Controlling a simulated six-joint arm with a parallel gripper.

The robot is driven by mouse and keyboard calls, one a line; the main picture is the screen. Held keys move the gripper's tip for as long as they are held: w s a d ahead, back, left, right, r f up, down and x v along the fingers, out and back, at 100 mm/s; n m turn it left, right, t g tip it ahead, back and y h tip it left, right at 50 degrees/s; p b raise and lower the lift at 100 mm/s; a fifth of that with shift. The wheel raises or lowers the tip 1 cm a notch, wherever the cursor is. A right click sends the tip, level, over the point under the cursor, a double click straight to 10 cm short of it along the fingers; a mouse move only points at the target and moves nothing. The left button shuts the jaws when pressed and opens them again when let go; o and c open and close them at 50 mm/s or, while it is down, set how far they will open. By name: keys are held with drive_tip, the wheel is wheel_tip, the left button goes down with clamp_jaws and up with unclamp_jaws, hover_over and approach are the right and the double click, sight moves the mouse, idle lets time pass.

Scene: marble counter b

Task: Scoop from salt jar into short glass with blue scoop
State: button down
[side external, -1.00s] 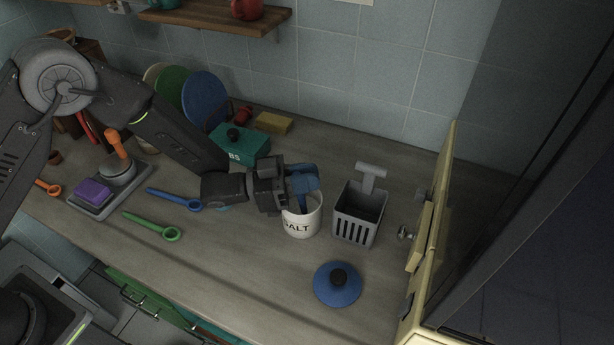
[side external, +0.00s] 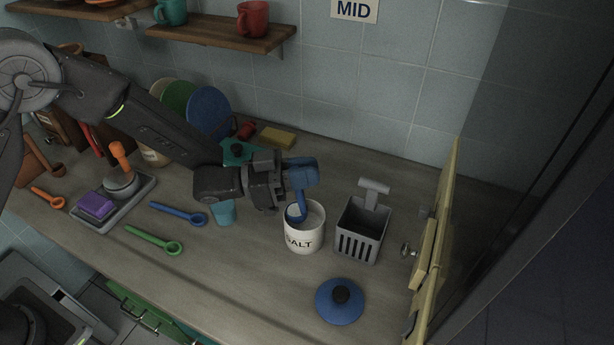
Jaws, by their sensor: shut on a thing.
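The white salt jar (side external: 304,237), lettered "SALT", stands upright and lidless on the counter. My gripper (side external: 289,178) is shut on the handle of the blue scoop (side external: 303,174), above and left of the jar. The scoop points down, its bowl (side external: 296,214) at the jar's mouth by the left inner rim. Whether the bowl holds salt I cannot tell. A small light-blue cup (side external: 224,213), perhaps the short glass, stands left of the jar, partly hidden by my arm.
A grey slotted bin (side external: 360,238) stands right of the jar, near an open cabinet door (side external: 438,230). A blue lid (side external: 340,301) lies in front. Blue (side external: 178,213) and green (side external: 153,240) spoons lie left. The front middle counter is clear.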

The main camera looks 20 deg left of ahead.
drive_tip(key=shift+a+r, duration=0.15)
drive_tip(key=shift+r, duration=0.75)
drive_tip(key=shift+a+r, duration=0.1)
drive_tip(key=shift+r, duration=0.8)
drive_tip(key=shift+r, duration=2.55)
drive_tip(key=shift+f, duration=0.1)
drive_tip(key=s+a+f+n+t+y, duration=0.1)
drive_tip(key=a+f+n+t+y, duration=0.2)
drive_tip(key=a+y, duration=0.3)
drive_tip(key=a+f+n+t+y, duration=0.3)
drive_tip(key=a+n+t+y, duration=0.1)
drive_tip(key=a+n+y, duration=0.1)
drive_tip(key=shift+s+a+f+t+y, duration=0.25)
drive_tip(key=shift+s+a+y, duration=0.2)
drive_tip(key=shift+a, duration=0.5)
drive_tip(key=shift+w, duration=0.1)
drive_tip(key=shift+w+a+r+n, duration=0.1)
drive_tip(key=shift+a+r+n, duration=0.05)
drive_tip(key=shift+a+n, duration=0.25)
